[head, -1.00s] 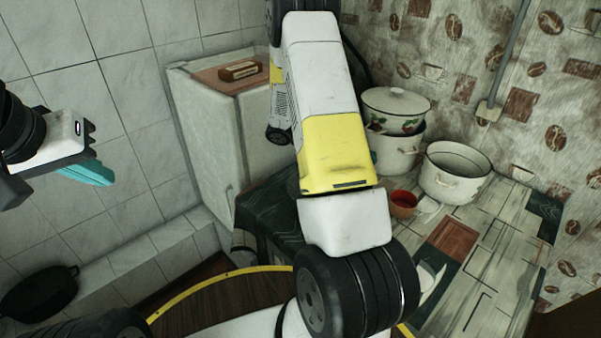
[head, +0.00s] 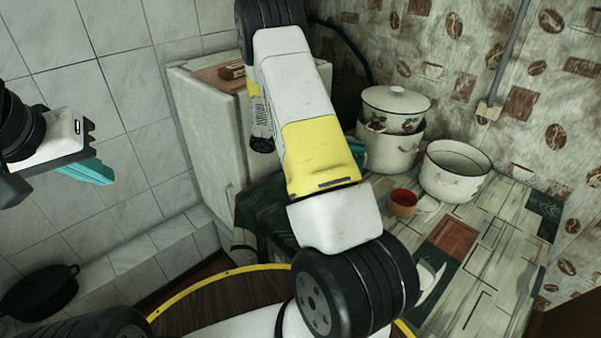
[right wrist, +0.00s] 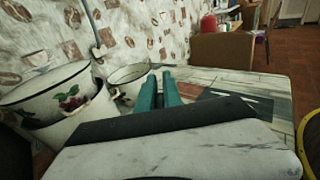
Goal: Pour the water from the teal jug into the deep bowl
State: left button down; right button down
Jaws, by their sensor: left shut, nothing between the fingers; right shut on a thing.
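A white open enamel vessel with a dark rim, which looks like the deep bowl (head: 455,180), stands on the counter at the right; it also shows beyond my fingers in the right wrist view (right wrist: 127,75). My right gripper (right wrist: 160,92) has teal fingers, close together and level above the counter. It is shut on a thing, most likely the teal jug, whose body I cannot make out. In the head view my forearm covers that area; a small teal patch shows at its right edge, jug or finger. My left gripper (head: 98,172) is shut and empty at far left.
A lidded cherry-patterned pot (head: 392,112) sits on a white pot (head: 392,152), left of the bowl. A small red cup (head: 403,202) stands in front. The counter (head: 480,265) has free room at the front right. A white fridge (head: 205,130) stands behind.

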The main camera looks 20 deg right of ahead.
jog(key=shift+w+a+r+g+h, duration=0.3)
jog(key=shift+a+r+h, duration=0.15)
jog(key=shift+a+h, duration=0.15)
jog(key=s+d+f+t+y+b, duration=0.1)
jog(key=s+d+f+t+y, duration=0.2)
jog(key=y, duration=0.5)
jog(key=s+d+f+t+y+b, duration=0.2)
jog(key=s+d+f+t+y, duration=0.1)
jog(key=d+f+t+y, duration=0.2)
jog(key=shift+d+f+y, duration=1.15)
jog(key=shift+d+y, duration=0.55)
jog(key=shift+d, duration=0.4)
jog(key=shift+s, duration=0.1)
